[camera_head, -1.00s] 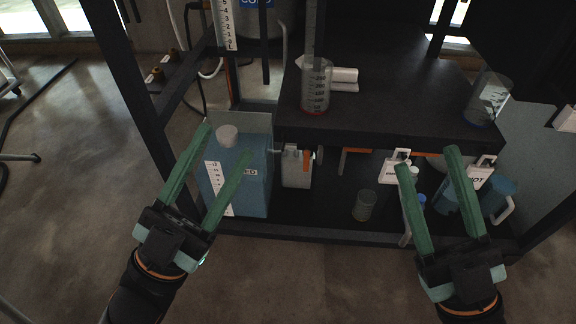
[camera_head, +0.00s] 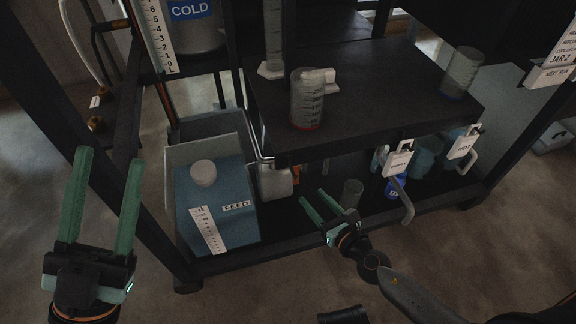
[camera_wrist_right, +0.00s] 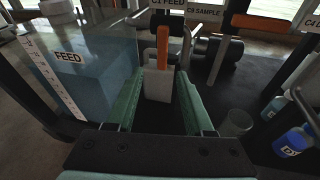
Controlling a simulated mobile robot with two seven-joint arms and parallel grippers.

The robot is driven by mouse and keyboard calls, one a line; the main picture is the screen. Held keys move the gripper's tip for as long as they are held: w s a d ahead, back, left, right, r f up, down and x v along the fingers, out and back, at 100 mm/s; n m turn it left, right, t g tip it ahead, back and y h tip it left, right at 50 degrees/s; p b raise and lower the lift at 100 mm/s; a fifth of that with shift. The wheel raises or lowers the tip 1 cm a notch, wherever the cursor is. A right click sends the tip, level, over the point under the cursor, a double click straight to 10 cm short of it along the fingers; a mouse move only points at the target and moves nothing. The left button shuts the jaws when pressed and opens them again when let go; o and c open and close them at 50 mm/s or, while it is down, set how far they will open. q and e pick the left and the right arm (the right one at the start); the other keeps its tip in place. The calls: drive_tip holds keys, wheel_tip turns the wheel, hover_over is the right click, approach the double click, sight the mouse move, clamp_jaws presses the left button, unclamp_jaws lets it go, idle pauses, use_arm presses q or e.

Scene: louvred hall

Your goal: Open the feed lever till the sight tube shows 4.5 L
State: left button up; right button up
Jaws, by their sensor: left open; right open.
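The feed lever (camera_wrist_right: 163,47) is an orange upright handle below a label reading "C1 FEED" in the right wrist view. In the head view only a small orange part (camera_head: 296,174) shows under the dark shelf. A white scale strip (camera_head: 158,38) numbered in litres stands upper left; I cannot make out a liquid level. The blue FEED tank (camera_head: 228,180) carries its own scale (camera_head: 208,230). My right gripper (camera_head: 313,196) is open and empty, pointing at the lever and a pale container (camera_wrist_right: 158,88).
An orange horizontal handle (camera_wrist_right: 256,24) is right of the lever. A beaker (camera_head: 307,100) and a glass (camera_head: 461,73) stand on the dark shelf (camera_head: 390,85). Dark posts frame the rig.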

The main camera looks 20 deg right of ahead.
sight(296, 184)
drive_tip(key=shift+n, duration=0.3)
drive_tip(key=shift+f+b+x, duration=0.1)
drive_tip(key=shift+b+x, duration=0.35)
drive_tip(key=shift+x, duration=2.15)
drive_tip(key=shift+f+b+x, duration=0.15)
drive_tip(key=shift+b+x, duration=0.25)
drive_tip(key=shift+x, duration=2.2)
drive_tip(key=shift+d, duration=0.15)
clamp_jaws()
